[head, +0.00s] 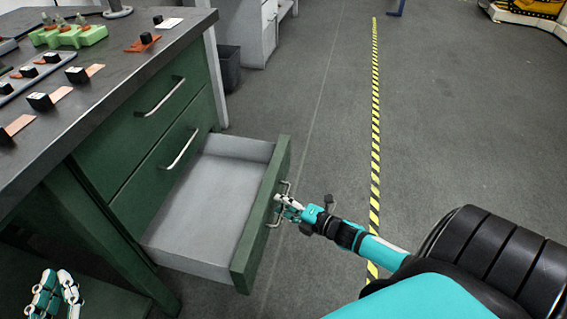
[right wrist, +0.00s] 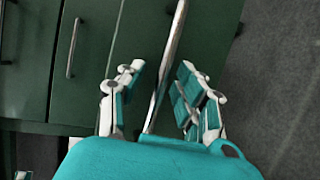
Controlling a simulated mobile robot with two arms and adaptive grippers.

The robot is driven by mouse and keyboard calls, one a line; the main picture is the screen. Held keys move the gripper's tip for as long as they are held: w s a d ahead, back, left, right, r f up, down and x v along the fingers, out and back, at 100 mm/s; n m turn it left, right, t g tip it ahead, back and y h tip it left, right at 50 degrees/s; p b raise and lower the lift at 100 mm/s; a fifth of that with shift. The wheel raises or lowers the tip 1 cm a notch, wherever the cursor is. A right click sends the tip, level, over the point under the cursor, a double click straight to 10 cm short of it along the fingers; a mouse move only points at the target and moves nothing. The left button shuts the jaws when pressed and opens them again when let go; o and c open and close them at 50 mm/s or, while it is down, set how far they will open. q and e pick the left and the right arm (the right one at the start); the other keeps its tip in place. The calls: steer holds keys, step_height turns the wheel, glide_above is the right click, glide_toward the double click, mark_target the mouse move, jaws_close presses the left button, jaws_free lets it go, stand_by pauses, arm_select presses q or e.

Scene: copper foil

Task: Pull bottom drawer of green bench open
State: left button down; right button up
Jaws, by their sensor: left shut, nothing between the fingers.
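The green bench (head: 135,135) stands at the left with its bottom drawer (head: 205,200) pulled well out. The drawer's grey inside shows and is empty. Its green front carries a metal bar handle (head: 285,186), partly covered by my right gripper (head: 284,204). In the right wrist view, the handle (right wrist: 170,55) runs between the fingers of my right gripper (right wrist: 155,98). The fingers are spread, with a visible gap on each side of the bar. My left gripper (head: 56,292) is shut and empty at the lower left, away from the drawer.
Two upper drawers (head: 160,115) are closed. The dark benchtop (head: 110,60) holds small black blocks, copper-coloured strips and a green rack (head: 68,36). A dark bin (head: 229,66) stands beyond the bench. The grey floor (head: 320,120) right of the drawer is clear, with a yellow-black stripe (head: 375,130).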

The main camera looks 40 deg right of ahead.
steer(key=v, duration=1.2)
stand_by(0.3)
